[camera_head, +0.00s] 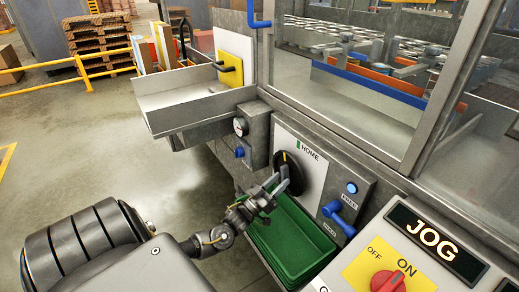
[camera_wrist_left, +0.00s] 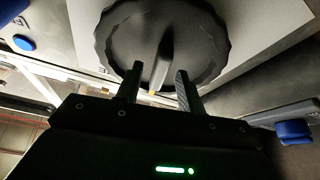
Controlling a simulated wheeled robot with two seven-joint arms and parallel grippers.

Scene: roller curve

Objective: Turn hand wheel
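The hand wheel (camera_head: 290,168) is a black scalloped disc on a white plate marked HOME with a small green mark. Its yellow pointer line stands a little left of the green mark. In the left wrist view the wheel (camera_wrist_left: 125,35) fills the top middle, and a raised bar (camera_wrist_left: 161,66) with a yellow tip runs across it toward me. My left gripper (camera_head: 280,183) is at the wheel's lower front. Its two fingers are apart, one on each side of the bar, with gaps visible; contact cannot be told. My right gripper is not in view.
A blue lever (camera_head: 340,217) and a lit blue button (camera_head: 352,188) sit right of the wheel. A green bin (camera_head: 292,240) lies below it. The JOG panel (camera_head: 478,252) with a red knob (camera_head: 387,281) is at lower right. A metal tray (camera_head: 190,110) juts out upper left.

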